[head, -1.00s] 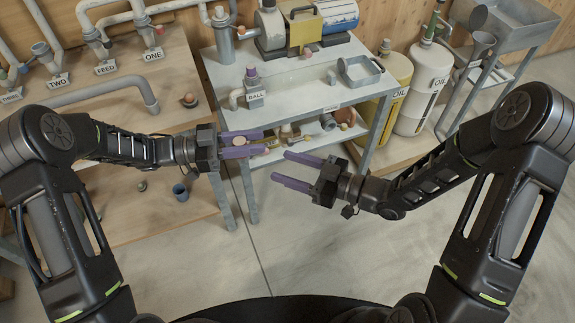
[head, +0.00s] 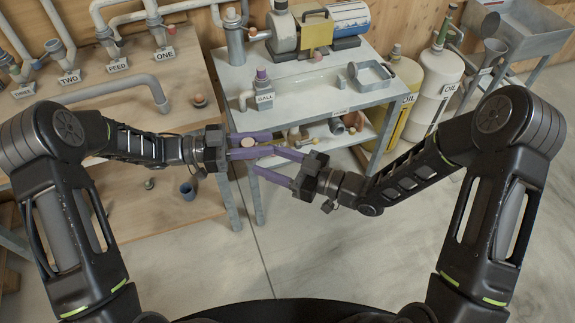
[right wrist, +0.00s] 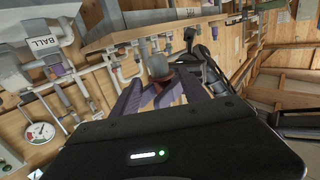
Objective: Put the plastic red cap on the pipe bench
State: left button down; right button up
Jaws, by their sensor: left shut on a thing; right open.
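The pipe bench (head: 120,95) is at the left, wooden, with grey pipes labelled THREE, TWO, FEED and ONE.
A blue cup (head: 187,191) is on the lower wooden surface. Oil containers (head: 433,90) stand right. Floor in front is clear.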

jog(key=x, duration=0.6)
jog(key=shift+d, duration=0.1)
jog(key=shift+c, duration=0.3)
jog(key=c, duration=1)
pick_arm(q)
jog(key=c, duration=1.1)
grip_release()
pick_arm(e)
grip_shut()
pick_arm(q)
jog(key=shift+o, duration=0.2)
jog(key=a, duration=1.2)
jog(key=shift+s, duration=0.4)
